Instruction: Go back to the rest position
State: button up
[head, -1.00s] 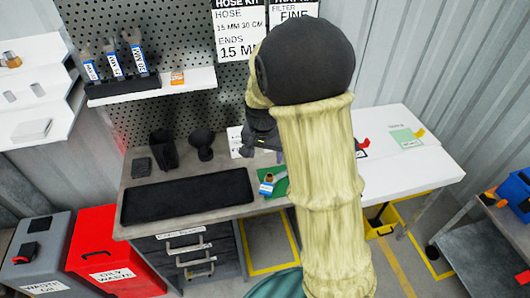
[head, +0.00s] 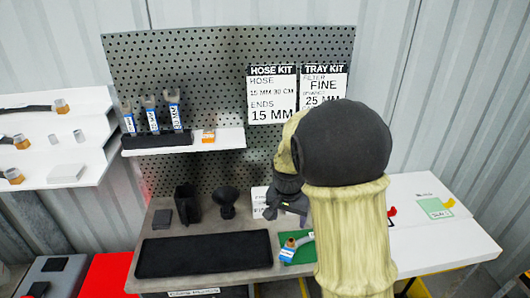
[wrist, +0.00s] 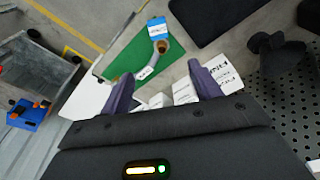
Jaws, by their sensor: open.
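My gripper (wrist: 160,85) is open in the wrist view, with its two dark fingers apart and nothing between them. It hangs above the workbench, over white label cards (wrist: 187,92) at the edge of a green mat (wrist: 120,64). In the head view my gripper (head: 288,205) is dark and partly hidden behind my pale sleeved arm. A hose with a brass end and a blue tag (head: 290,250) lies on the green mat, apart from my gripper. The same hose shows in the wrist view (wrist: 158,38).
A black mat (head: 205,253) covers the bench's front left. A black cup (head: 187,203) and a black stand (head: 227,202) are behind it. A shelf (head: 220,139) with blue-tagged tools is on the pegboard. A white table (head: 440,236) is at right.

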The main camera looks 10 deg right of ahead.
jog(key=s+d+n+t, duration=0.1)
jog(key=s+n, duration=0.5)
jog(key=s, duration=1)
jog(key=shift+s+d+r+y, duration=0.15)
jog(key=shift+d+r+y, duration=0.15)
jog(key=shift+r+y, duration=0.15)
dwell(0.8)
